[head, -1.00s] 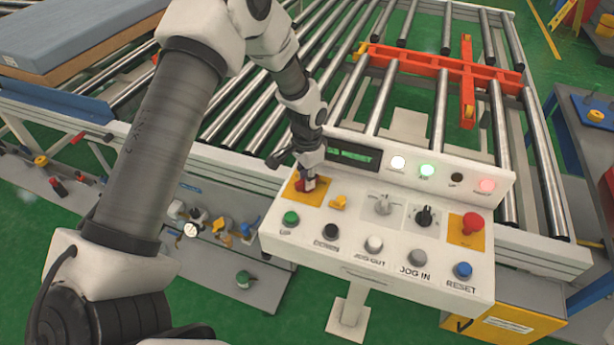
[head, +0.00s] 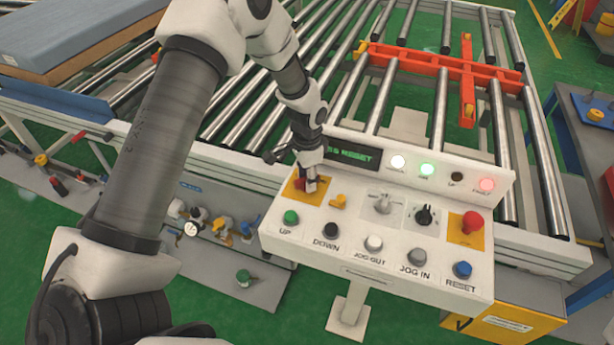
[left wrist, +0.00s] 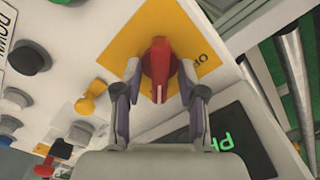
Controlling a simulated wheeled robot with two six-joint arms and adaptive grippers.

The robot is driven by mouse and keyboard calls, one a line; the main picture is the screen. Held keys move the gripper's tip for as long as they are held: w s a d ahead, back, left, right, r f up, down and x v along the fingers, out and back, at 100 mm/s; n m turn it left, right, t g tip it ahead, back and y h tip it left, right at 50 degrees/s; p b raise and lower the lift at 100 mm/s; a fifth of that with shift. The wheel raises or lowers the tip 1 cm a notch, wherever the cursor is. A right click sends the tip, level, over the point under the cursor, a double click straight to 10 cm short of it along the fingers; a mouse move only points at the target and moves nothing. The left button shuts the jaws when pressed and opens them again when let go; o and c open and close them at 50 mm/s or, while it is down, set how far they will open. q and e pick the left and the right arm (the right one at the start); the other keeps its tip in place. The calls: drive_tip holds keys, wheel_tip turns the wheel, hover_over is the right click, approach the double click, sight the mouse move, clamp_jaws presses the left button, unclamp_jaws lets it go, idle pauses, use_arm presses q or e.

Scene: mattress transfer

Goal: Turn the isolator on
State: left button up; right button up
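The isolator is a red rotary handle (left wrist: 160,62) with a white mark, on a yellow plate (left wrist: 196,40). In the head view its plate (head: 297,188) sits at the console's upper left corner. My left gripper (head: 308,185) reaches down onto it from above. Part of the lettering beside the handle shows, but I cannot read the full on/off setting. My right gripper is not in view.
The console (head: 378,280) carries several buttons, a yellow switch (head: 338,201) close right of the isolator and a red stop button (head: 472,223). The display (head: 352,154) shows green text ending in RESET. White, green and red lamps are lit. A roller conveyor (head: 235,130) lies behind.

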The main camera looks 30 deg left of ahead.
use_arm(q)
wheel_tip(320, 180, up, 12)
idle(0.6)
idle(0.4)
